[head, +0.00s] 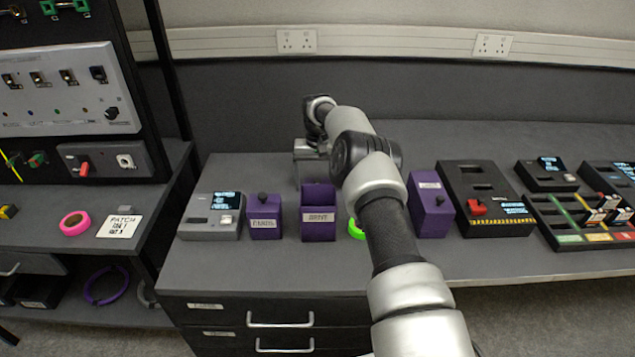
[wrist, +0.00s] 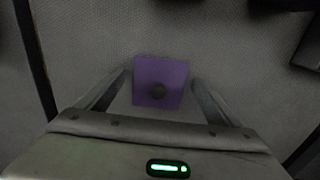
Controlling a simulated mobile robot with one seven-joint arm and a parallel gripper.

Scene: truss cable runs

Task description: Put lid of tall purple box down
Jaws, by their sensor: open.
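The tall purple box (head: 318,217) stands open on the worktop, with a pale label on its front and no lid on top. A square purple lid (wrist: 172,73) with a dark round knob (wrist: 158,92) shows in the wrist view, on or just above a grey surface. My gripper (wrist: 160,81) is open, with one finger on each side of the lid and a gap at both sides. In the head view my gripper (head: 310,168) points down behind the tall box. The lid is not visible there; the box and arm block that spot.
A grey device (head: 212,214) sits at far left, a black unit (head: 480,190) at right. A green ring (head: 355,230) is partly hidden by my arm.

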